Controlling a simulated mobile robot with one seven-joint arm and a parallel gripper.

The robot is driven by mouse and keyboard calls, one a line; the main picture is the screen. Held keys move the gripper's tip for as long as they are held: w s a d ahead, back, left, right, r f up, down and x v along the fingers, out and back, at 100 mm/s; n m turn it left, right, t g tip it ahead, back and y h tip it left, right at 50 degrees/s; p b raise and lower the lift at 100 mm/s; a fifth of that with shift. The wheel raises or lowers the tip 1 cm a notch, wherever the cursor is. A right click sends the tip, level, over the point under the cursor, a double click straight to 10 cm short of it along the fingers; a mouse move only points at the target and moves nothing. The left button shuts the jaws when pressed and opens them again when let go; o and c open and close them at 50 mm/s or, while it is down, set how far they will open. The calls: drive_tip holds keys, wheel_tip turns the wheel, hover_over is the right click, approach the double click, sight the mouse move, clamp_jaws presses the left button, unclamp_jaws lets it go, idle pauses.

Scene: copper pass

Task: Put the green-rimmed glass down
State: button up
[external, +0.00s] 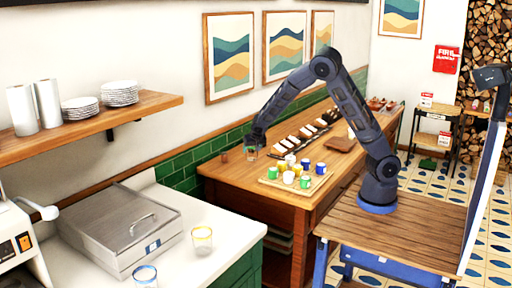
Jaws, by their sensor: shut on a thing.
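My gripper (257,139) points down over the left part of the wooden counter (232,183). It is shut on the green-rimmed glass (250,153), a small clear tumbler that hangs below the fingers. The glass is small here and the fingers partly cover it. I cannot tell whether its base touches the counter or is just above it.
A tray (267,181) of several coloured cups stands right of the glass. A small brown cup (225,157) is left of it. A yellow-rimmed glass (202,240) and a blue-rimmed glass (145,276) stand on the white worktop (225,225). The counter's front left is bare.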

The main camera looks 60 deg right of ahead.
sight(252, 155)
drive_tip(key=shift+f, duration=1.95)
drive_tip(key=shift+f, duration=0.1)
drive_tip(key=o, duration=1.1)
